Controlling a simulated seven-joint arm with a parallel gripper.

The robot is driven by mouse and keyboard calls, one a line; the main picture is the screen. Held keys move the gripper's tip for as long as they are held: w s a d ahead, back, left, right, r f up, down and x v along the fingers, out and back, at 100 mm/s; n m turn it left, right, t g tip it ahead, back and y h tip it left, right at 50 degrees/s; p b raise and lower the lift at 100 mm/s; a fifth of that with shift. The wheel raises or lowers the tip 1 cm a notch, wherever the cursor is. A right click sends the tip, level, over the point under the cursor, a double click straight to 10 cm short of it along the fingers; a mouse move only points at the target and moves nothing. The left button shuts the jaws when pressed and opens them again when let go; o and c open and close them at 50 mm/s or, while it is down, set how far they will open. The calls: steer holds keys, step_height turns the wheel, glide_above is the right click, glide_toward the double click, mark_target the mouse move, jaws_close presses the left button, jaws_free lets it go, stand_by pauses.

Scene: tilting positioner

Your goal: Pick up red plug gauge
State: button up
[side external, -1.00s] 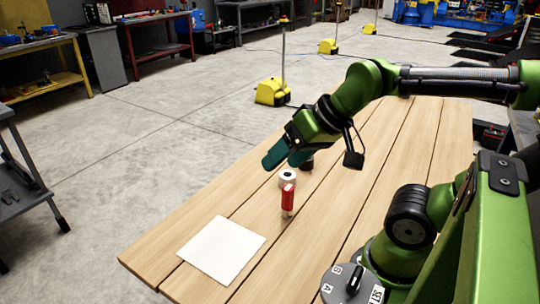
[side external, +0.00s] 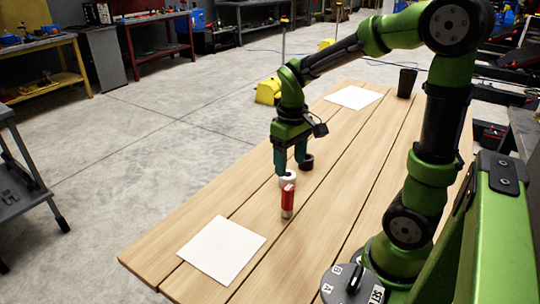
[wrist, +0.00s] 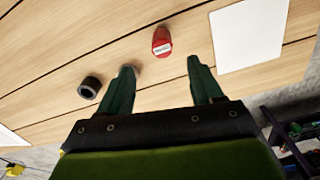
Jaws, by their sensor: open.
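The red plug gauge (side external: 288,201) stands upright on the wooden table, with a pale metal lower end. In the wrist view the red plug gauge (wrist: 161,40) shows a white label and lies beyond the fingertips, between their lines. My gripper (side external: 290,168) points down over the table, behind the gauge in the side view. In the wrist view my gripper (wrist: 160,66) is open, with nothing between its teal fingers.
A white ring (side external: 288,177) and a black ring (side external: 306,162) are close to the fingers. The left finger partly hides the white ring in the wrist view. White sheets lie at the front (side external: 222,250) and back (side external: 353,97). A black cup (side external: 406,84) stands at the back.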

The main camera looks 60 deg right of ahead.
mark_target(287, 198)
step_height(287, 198, down, 13)
steer(key=shift+w+a+r, duration=0.15)
steer(key=shift+r, duration=0.05)
stand_by(0.3)
jaws_close()
